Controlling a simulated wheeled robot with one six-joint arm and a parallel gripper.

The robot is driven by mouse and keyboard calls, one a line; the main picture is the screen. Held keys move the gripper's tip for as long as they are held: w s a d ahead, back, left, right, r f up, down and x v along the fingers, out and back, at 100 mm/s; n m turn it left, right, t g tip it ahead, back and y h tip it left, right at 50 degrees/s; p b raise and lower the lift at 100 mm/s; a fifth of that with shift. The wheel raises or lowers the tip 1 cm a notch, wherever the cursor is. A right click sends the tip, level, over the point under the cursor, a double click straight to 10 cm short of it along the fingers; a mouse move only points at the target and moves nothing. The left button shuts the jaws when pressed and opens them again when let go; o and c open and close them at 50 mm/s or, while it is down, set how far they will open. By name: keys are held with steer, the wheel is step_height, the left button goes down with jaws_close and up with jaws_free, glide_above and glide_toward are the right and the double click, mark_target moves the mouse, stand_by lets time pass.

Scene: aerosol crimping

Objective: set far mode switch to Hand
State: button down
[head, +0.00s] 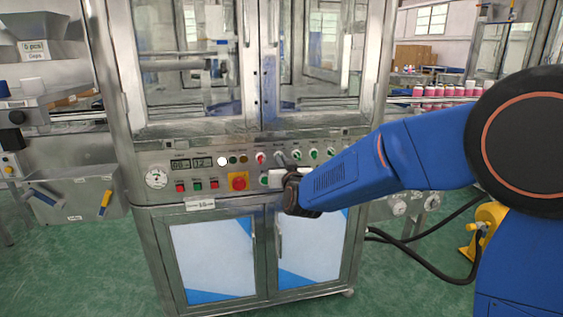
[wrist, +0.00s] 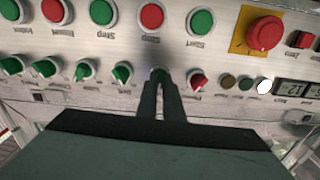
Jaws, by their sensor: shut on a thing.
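A row of selector switches runs along the machine's control panel (head: 150,172). In the wrist view, which shows the panel upside down, my gripper (wrist: 159,80) is shut on a green-marked selector switch (wrist: 158,72), its fingers mostly covering the knob. A red selector switch (wrist: 198,80) sits just right of it, and a green one (wrist: 122,73) just left. The labels by the held switch are hidden, so I cannot tell its name or setting. In the head view my gripper (head: 283,163) reaches the panel from the right.
A red emergency stop (wrist: 265,33) on a yellow plate and several red and green push buttons (wrist: 151,17) lie close to the fingers. Glass doors (head: 190,60) stand above.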

steer(key=n, duration=0.6)
steer(key=shift+n, duration=0.4)
stand_by(0.3)
steer(key=c, duration=1.9)
jaws_free()
steer(key=shift+s, duration=0.15)
steer(key=v, duration=1.7)
